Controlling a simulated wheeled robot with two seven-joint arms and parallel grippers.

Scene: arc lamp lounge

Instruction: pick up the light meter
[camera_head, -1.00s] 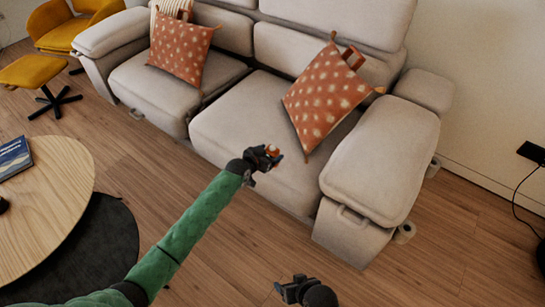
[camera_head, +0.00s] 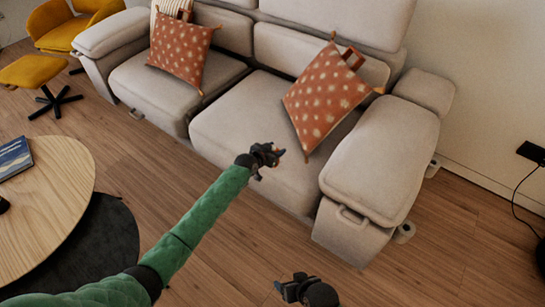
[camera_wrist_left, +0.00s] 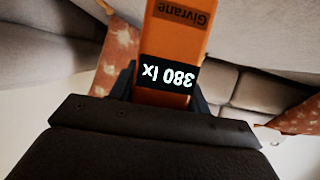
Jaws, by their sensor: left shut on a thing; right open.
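The light meter (camera_wrist_left: 178,42) is an orange, bar-shaped device in the left wrist view. Its dark display reads "380 lx" and a label reads "Givrane", both upside down in that view. My left gripper (camera_head: 270,153) is shut on it, with dark fingers on either side of the meter (camera_wrist_left: 166,85). In the head view this gripper is over the front of the right sofa seat, and the meter is hard to make out there. My right gripper (camera_head: 287,288) is open and apart from the meter, low in the head view over the wooden floor.
The beige sofa (camera_head: 240,118) carries two orange dotted cushions (camera_head: 180,50) (camera_head: 322,98). A round wooden table (camera_head: 60,200) with a book (camera_head: 14,158) stands at left. A yellow chair (camera_head: 70,28) and footstool (camera_head: 36,72) are behind it. Floor right of the sofa is mostly clear.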

